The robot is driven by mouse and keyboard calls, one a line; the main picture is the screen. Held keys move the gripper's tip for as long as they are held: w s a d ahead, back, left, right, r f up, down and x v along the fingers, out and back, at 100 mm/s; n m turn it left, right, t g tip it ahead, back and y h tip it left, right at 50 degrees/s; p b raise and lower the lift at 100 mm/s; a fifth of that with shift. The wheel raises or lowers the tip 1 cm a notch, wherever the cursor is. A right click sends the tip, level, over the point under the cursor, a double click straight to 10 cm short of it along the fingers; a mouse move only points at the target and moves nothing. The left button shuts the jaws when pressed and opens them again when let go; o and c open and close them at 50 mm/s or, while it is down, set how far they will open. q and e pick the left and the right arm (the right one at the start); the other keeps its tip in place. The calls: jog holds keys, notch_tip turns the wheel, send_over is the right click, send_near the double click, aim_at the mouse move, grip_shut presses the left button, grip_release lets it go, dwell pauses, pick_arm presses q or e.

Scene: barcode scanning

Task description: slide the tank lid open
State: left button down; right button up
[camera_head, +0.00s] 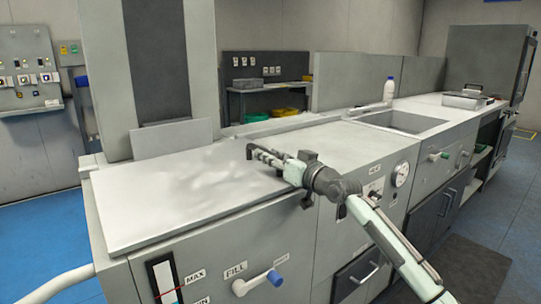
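The tank lid (185,190) is a flat, pale grey, blotchy plate covering the top of the tank cabinet (215,245) on the left. A dark bar-like handle (268,157) shows at the lid's right end. My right gripper (302,179) reaches in from the lower right to the lid's right edge. Its dark fingers look spread, one above and one below the near end of the handle. I cannot tell whether they touch it. My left gripper is not in view.
A panel (178,136) stands upright behind the lid. A lever with a blue knob (274,277) sticks out of the cabinet front. To the right are a sink (402,122), a white bottle (389,90) and a metal tray (467,99) on the counter.

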grip_shut()
dwell(0.5)
jog(key=shift+w, duration=0.1)
